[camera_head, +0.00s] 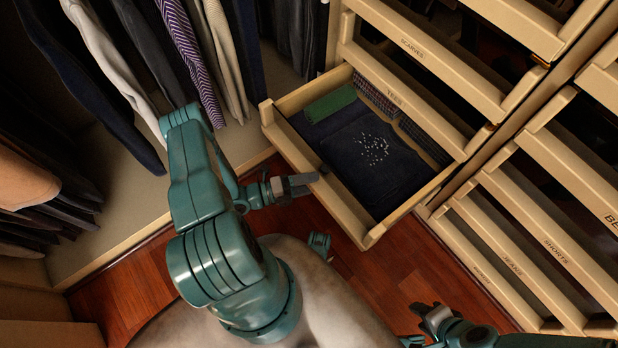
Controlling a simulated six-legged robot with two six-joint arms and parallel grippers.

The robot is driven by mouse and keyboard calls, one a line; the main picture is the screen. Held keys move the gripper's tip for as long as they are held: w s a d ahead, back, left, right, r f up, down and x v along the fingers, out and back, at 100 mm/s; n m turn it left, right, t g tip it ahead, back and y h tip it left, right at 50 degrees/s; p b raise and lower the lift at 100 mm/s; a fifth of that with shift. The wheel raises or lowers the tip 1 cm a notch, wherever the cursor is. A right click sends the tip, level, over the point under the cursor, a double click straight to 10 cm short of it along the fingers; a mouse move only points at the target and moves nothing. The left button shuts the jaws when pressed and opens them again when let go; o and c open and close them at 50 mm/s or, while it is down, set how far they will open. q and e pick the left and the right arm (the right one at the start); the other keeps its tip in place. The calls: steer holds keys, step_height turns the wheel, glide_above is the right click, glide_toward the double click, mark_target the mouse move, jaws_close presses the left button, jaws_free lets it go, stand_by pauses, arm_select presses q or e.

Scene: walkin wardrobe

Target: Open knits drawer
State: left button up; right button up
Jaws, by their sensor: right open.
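A drawer (280,138) is pulled well out of the wooden unit, below the front labelled TEES (400,95). Its own label is not visible from here, so I cannot read whether it says knits. Inside lie dark folded garments (350,150), one with pale specks, and a green folded piece (330,103). My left gripper (311,184) is at the outer side of the drawer's front, close to its middle. I cannot tell whether its fingers hold the front or only sit beside it. My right gripper (424,309) is open and empty, low over the floor, apart from the drawer.
More closed drawers, labelled SCARVES (425,52), SHORTS (552,248) and JEANS (512,262), fill the right side. Hanging clothes (190,50) line the upper left. Bare red wood floor (400,275) lies between the open drawer and my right gripper.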

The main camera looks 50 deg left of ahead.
arm_select(q)
steer(key=shift+r, duration=0.1)
stand_by(0.3)
steer(key=p+v, duration=0.2)
steer(key=v, duration=1.4)
steer(key=shift+s, duration=0.2)
